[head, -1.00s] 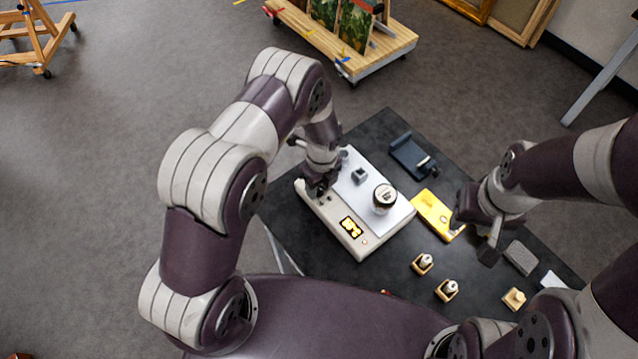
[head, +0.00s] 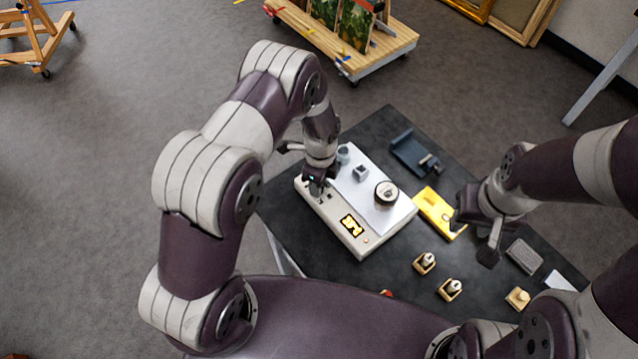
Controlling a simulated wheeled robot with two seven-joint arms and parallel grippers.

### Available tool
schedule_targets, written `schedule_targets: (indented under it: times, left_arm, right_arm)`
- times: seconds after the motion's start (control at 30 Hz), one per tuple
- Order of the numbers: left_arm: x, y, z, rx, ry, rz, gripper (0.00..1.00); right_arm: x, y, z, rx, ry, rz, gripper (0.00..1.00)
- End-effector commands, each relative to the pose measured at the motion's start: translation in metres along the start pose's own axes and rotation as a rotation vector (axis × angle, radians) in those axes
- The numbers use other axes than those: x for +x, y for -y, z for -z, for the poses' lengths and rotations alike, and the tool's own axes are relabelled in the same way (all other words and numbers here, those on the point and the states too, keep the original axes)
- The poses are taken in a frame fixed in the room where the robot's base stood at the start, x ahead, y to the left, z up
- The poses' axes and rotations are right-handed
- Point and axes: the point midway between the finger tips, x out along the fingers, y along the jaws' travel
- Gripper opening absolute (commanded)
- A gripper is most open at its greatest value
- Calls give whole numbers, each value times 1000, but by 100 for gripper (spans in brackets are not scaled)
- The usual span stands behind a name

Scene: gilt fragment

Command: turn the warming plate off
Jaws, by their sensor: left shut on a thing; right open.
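The warming plate (head: 385,222) is a pale box with a grey top and a raised front strip, standing on the black table. Its display (head: 351,225) glows yellow; the figures are too small to read surely. My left gripper (head: 317,191) points down at the left end of the front strip. It is shut on a small control there, which the fingers hide. A dark-lidded jar (head: 385,193) and a small grey block (head: 361,173) stand on the plate's top. My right gripper (head: 489,243) is open and empty, to the right of the plate.
A yellow box (head: 434,207) lies between the plate and my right gripper. A dark blue holder (head: 411,153) is behind it. Small wooden stands (head: 424,263) and a grey block (head: 523,255) are on the table (head: 300,240). Bare table shows in front of the plate.

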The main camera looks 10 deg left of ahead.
Motion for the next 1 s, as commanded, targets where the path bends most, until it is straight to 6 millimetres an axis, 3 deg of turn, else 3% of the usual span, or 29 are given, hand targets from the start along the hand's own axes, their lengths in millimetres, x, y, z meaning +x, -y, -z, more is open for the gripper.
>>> schedule_targets:
  times: [1.0]
  left_arm:
    - [-1, 1, -2, -963, -64, 3, 0]
  right_arm:
    - [30, 0, -4, 0, 0, 0, 43]
